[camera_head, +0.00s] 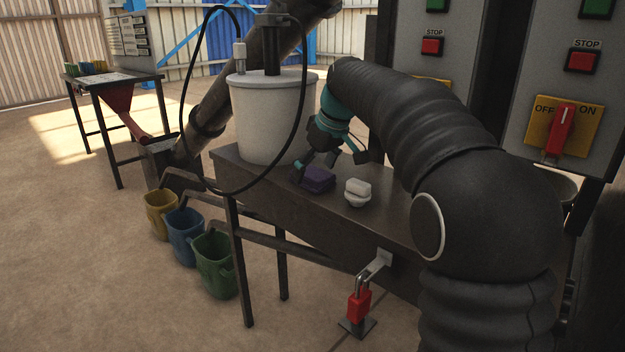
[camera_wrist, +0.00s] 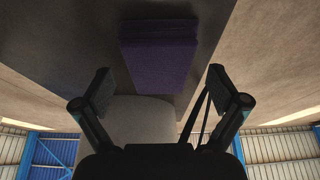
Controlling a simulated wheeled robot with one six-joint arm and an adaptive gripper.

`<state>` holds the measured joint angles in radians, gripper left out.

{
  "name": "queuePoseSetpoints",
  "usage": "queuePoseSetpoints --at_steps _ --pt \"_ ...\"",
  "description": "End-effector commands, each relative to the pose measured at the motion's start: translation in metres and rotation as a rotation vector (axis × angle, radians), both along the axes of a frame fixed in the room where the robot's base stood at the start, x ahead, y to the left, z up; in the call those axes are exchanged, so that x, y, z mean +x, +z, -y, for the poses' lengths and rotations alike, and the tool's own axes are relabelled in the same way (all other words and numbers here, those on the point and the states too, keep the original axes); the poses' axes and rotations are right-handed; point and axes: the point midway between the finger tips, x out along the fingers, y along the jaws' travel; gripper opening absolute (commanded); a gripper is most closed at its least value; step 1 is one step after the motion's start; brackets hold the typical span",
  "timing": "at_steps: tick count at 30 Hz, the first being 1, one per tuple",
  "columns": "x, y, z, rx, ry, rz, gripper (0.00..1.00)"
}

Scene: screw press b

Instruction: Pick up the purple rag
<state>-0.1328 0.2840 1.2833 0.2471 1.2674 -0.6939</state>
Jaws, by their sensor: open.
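The purple rag (camera_head: 317,179) is a folded block lying on the dark table (camera_head: 270,182), near its front edge. In the wrist view the purple rag (camera_wrist: 160,55) lies at the top middle, beyond and roughly between the two fingers. My gripper (camera_head: 333,163) is above the table, close to the rag, with one finger just to the left of the rag and the other further right. In the wrist view my gripper (camera_wrist: 160,92) is open with nothing between its fingers.
A small white object (camera_head: 357,192) sits right of the rag. A large white bucket (camera_head: 262,125) with a looping black cable stands behind it on the left. Yellow (camera_head: 161,215), blue (camera_head: 185,238) and green (camera_head: 214,265) buckets stand on the floor. A red padlock (camera_head: 358,305) hangs at the table's front.

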Motion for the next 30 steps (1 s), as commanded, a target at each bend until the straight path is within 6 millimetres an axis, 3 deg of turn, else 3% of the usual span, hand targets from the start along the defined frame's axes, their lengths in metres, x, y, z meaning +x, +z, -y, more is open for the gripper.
queuePoseSetpoints --at_steps 30 --pt "0.0016 -0.0099 -0.0016 0.001 0.0 0.001 0.97"
